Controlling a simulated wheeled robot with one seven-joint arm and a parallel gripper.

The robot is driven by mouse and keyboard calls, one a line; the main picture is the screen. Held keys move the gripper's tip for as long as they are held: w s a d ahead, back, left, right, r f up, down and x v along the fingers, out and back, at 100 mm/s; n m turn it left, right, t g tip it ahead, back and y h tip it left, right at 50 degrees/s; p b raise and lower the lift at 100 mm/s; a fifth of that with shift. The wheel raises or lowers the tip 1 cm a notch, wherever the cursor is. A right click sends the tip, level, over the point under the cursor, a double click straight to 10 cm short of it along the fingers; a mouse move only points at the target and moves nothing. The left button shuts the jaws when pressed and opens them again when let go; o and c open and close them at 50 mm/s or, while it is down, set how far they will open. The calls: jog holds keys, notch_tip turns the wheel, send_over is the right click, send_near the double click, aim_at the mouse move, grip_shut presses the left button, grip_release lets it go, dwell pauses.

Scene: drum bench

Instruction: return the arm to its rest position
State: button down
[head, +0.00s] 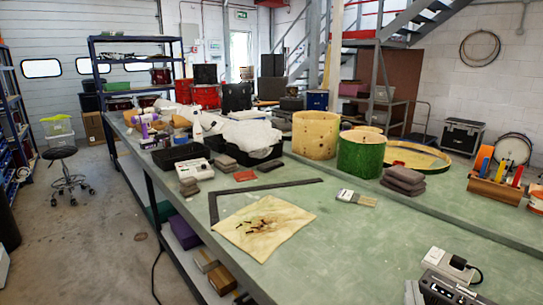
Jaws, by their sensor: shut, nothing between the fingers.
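My gripper is not in view, and I cannot make out any part of my arm for sure. The green workbench (345,240) runs from the lower right to the back left. On its near part lie a cream cloth (285,232) with small dark scraps on it, a black metal square (235,192) and a flat brush (356,198).
A bare wooden drum shell (315,135), a green shell (361,154) and grey folded pads (403,180) stand mid-bench. Grey and white devices (445,285) with a cable sit at lower right. Black trays (180,153) lie further back. A stool (66,178) stands on the open floor at left.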

jog(key=s+a+f+n+t+y, duration=0.1)
jog(key=s+a+f+n+y, duration=0.35)
jog(key=s, duration=0.85)
jog(key=s+a+f+m+g+y, duration=0.1)
jog(key=s+f, duration=0.1)
jog(key=s, duration=0.9)
jog(key=s+a+f+m+g+y, duration=0.1)
jog(key=s+a+f+g, duration=0.1)
jog(key=s, duration=1)
jog(key=shift+a+f, duration=0.25)
jog(key=shift+f, duration=0.45)
